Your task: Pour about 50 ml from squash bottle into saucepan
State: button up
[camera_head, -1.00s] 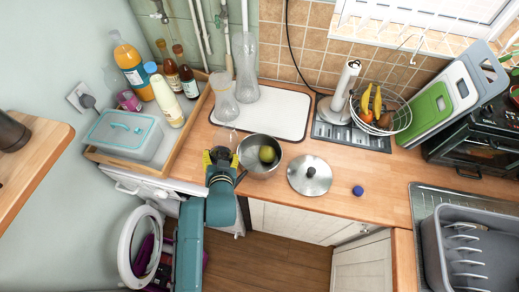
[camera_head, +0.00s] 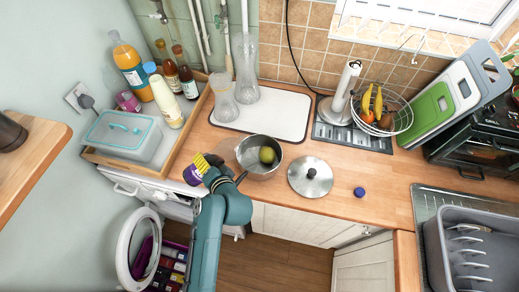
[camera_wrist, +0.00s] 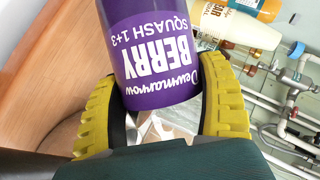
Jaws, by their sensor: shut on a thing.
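The squash bottle, with a purple berry label (camera_head: 197,169), is tilted in my gripper (camera_head: 213,165), just left of the saucepan. In the wrist view the label (camera_wrist: 165,50) reads upside down, and the yellow-padded fingers of my gripper (camera_wrist: 160,100) close on both sides of it. The steel saucepan (camera_head: 246,168) stands on the counter with a round green thing (camera_head: 266,155) in it. The bottle's clear part toward the pan is faint, so I cannot tell where its mouth is or whether liquid flows.
A pan lid (camera_head: 310,177) and a blue cap (camera_head: 359,191) lie right of the saucepan. A wooden tray (camera_head: 178,150) with bottles and a lidded box stands left. A fruit basket (camera_head: 392,105) is farther right.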

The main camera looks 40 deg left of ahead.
aim_at(206, 158)
jog(key=shift+s+a+r+m+g+y, duration=0.2)
jog(key=shift+s+r+m+g+y, duration=0.15)
jog(key=shift+r, duration=0.2)
jog(key=shift+s+f+m+g+b, duration=0.15)
jog(key=shift+m+g+b, duration=0.1)
jog(key=shift+m+b, duration=0.2)
jog(key=shift+a+y, duration=0.1)
jog(key=shift+y, duration=0.25)
jog(key=shift+r+m+p, duration=0.3)
jog(key=shift+r+p, duration=0.1)
jog(key=shift+r, duration=0.05)
jog(key=shift+w+d+r+m+g, duration=0.2)
jog(key=shift+w+m+g, duration=0.1)
jog(key=shift+w+g, duration=0.15)
jog(key=shift+y+p, duration=0.3)
jog(key=shift+r+m+g+p, duration=0.35)
jog(key=shift+r+m+p, duration=0.05)
jog(key=shift+m, duration=0.2)
jog(key=shift+r+m+y+p, duration=0.3)
jog(key=shift+r+y+p, duration=0.1)
jog(key=shift+r+p, duration=0.2)
dwell(0.6)
